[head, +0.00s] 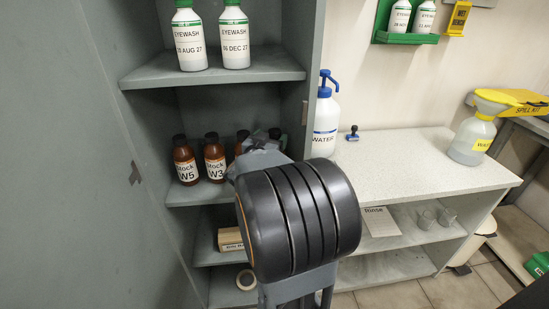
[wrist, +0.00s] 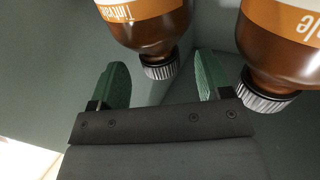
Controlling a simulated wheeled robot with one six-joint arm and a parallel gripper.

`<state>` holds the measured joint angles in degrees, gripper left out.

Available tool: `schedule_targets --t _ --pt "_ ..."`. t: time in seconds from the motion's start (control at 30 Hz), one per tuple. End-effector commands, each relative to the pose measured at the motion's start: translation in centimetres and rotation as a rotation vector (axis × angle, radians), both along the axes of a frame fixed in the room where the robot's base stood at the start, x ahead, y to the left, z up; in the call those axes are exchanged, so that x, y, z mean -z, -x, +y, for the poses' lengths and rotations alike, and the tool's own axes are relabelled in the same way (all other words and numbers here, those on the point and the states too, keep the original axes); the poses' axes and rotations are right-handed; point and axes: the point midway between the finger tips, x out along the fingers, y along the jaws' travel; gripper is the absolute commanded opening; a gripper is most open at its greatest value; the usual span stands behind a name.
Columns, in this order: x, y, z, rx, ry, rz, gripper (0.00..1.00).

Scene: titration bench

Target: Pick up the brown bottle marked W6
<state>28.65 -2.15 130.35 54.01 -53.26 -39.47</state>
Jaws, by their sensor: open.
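In the head view, brown bottles with dark caps stand on the cabinet's middle shelf. One is marked W5 (head: 185,160) and one W3 (head: 215,157). A third brown bottle (head: 241,141) is mostly hidden behind my arm, its mark unseen. No W6 mark is readable. In the wrist view, my gripper (wrist: 161,76) is open, with green fingers spread. A brown bottle (wrist: 148,32) with an orange and white label appears upside down, its ribbed cap between the fingers in the picture. I cannot tell whether they touch. Another brown bottle (wrist: 280,55) is to the right of the fingers.
Eyewash bottles (head: 190,38) stand on the shelf above. The cabinet's right wall (head: 304,80) is close to my arm. A white water bottle (head: 326,118) stands on the bench (head: 410,165) to the right. A small box (head: 230,239) and tape roll (head: 246,280) are below.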

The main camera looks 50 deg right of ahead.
Motion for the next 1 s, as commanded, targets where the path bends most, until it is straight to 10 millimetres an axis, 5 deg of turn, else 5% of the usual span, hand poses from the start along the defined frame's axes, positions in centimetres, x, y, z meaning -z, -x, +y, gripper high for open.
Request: schedule_targets --t 0.2,0.53,1.0 --pt "0.1 -0.9 -2.4 0.002 0.000 0.000 0.71" --pt "0.0 -1.1 -2.9 0.000 -0.001 0.000 0.71" --pt "0.0 -1.1 -2.9 0.000 0.000 0.000 0.27"
